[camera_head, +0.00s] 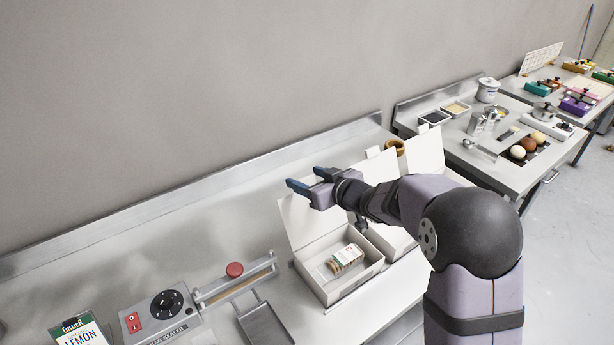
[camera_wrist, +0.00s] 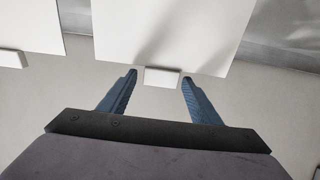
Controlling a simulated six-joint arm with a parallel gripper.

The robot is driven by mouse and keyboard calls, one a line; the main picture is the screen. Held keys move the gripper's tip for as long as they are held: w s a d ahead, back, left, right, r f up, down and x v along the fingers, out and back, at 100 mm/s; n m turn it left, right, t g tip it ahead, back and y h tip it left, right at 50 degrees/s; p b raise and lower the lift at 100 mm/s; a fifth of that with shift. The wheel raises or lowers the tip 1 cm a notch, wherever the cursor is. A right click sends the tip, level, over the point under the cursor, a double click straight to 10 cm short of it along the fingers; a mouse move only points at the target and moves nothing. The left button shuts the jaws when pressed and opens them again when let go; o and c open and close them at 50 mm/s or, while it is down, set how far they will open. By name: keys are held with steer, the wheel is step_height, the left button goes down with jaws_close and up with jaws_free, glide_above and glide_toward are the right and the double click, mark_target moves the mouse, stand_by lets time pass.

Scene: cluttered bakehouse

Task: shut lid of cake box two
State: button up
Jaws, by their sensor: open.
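White cake boxes stand in a row on the steel counter with their lids raised; no number is readable. The nearest box (camera_head: 345,289) is open, its lid (camera_head: 306,222) standing up at its back. A second box (camera_head: 390,240) is partly hidden by my arm, with a raised lid (camera_head: 376,167) behind it. Another raised lid (camera_head: 427,151) stands further right. My gripper (camera_head: 306,178) is open and empty, by the top of the nearest box's lid. In the wrist view, a white lid (camera_wrist: 165,35) has its tab (camera_wrist: 163,77) between my fingertips (camera_wrist: 159,76), with gaps on both sides.
A small labelled packet (camera_head: 346,258) lies in the nearest box. A bag sealer (camera_head: 165,305) with a red knob and a metal tray (camera_head: 265,325) are to the left. A brown roll (camera_head: 395,146) is behind the lids. The wall runs along the counter's back.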

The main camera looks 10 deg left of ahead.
steer(key=shift+w+a+f, duration=0.1)
steer(key=shift+w+a, duration=0.05)
steer(key=shift+w, duration=0.05)
steer(key=shift+c, duration=0.4)
jaws_close()
steer(key=shift+s+b, duration=0.1)
steer(key=shift+b, duration=0.25)
